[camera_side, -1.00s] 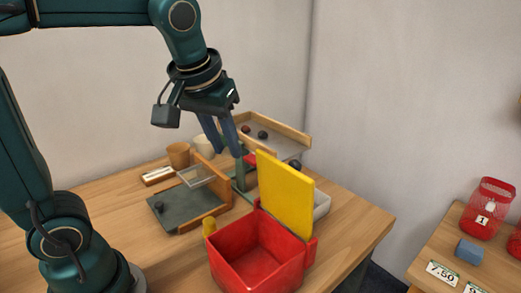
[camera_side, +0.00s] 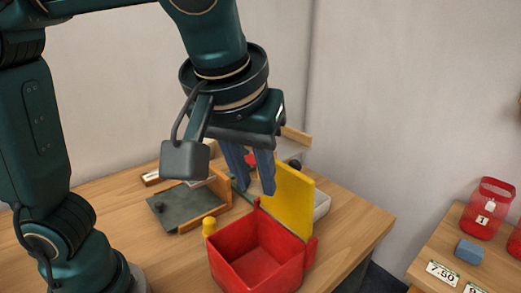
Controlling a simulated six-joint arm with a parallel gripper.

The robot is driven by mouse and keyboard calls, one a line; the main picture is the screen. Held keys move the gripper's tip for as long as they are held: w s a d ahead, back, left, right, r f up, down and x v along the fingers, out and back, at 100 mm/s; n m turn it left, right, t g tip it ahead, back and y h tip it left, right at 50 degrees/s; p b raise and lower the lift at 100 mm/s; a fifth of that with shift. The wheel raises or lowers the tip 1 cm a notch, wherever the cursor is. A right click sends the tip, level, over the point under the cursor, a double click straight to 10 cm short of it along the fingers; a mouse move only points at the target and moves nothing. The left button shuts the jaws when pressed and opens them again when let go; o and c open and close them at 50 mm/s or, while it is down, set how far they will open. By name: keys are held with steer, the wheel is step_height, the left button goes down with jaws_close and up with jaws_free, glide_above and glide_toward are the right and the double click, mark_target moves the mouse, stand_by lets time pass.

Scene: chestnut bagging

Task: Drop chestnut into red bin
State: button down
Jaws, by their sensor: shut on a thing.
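The red bin (camera_side: 232,242) stands open and empty near the front of the table. Its yellow lid (camera_side: 295,200) is upright at the back. My gripper (camera_side: 256,188) points down just behind and above the bin, its blue fingers partly in front of the lid. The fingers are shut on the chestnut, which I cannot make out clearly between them. A small dark ball (camera_side: 159,207) lies on the dark green tray (camera_side: 178,213) to the left. Another dark ball (camera_side: 295,163) sits at the back right, by the sloped tray.
A wooden upright (camera_side: 215,190) edges the green tray. A yellow knob (camera_side: 209,227) stands at the bin's left corner. A pale container (camera_side: 322,204) is behind the lid.

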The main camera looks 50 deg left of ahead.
steer(key=shift+f, duration=2.45)
steer(key=c, duration=0.6)
jaws_free()
steer(key=shift+r, duration=0.1)
steer(key=shift+v, duration=2.5)
